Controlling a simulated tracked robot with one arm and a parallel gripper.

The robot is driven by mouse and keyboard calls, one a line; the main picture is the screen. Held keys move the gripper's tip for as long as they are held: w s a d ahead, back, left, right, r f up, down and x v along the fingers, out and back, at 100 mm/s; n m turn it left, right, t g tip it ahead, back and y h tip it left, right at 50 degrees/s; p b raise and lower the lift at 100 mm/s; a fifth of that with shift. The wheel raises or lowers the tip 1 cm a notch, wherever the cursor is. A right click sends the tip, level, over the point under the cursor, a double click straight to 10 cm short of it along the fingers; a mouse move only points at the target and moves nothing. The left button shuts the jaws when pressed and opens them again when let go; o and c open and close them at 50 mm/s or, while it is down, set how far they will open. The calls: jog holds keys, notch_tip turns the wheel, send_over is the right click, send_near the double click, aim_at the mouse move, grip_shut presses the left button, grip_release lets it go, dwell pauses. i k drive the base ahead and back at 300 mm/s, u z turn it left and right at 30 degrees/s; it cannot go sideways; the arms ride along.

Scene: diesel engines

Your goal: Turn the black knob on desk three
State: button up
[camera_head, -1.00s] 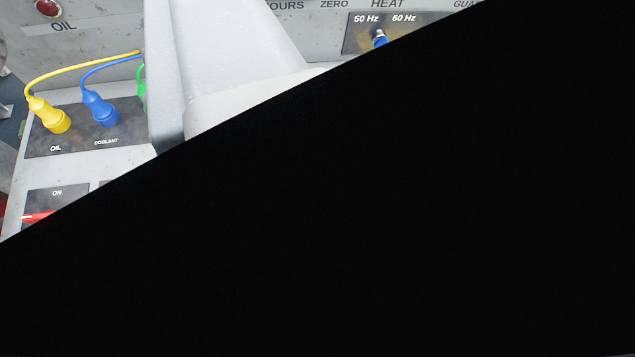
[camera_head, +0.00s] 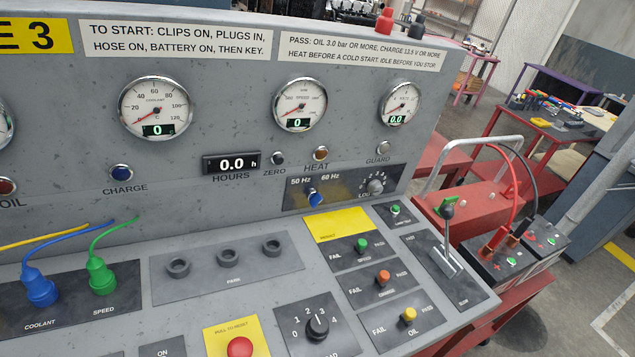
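The desk (camera_head: 120,210) is a grey slanted console with a partly cut-off yellow label (camera_head: 33,37) ending in "E 3". A black knob (camera_head: 317,326) sits low on its front, on a dark plate with marks 0 to 4 around it and a partly cut-off word ending in "AD" below. Its pointer appears to face up, though the exact mark is hard to tell. My gripper is not in view, so its state does not show.
Near the knob are a red push button (camera_head: 239,347), coloured toggles such as the orange one (camera_head: 382,277), and a lever (camera_head: 447,255). Blue (camera_head: 41,287) and green (camera_head: 101,276) plugs stand at left. Batteries (camera_head: 507,257) stand beyond the desk's right edge.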

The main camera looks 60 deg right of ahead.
aim_at(316, 328)
jog(key=z, duration=0.15)
jog(key=k, duration=0.7)
jog(key=u, duration=0.55)
jog(key=i, duration=1)
jog(key=z, duration=1.25)
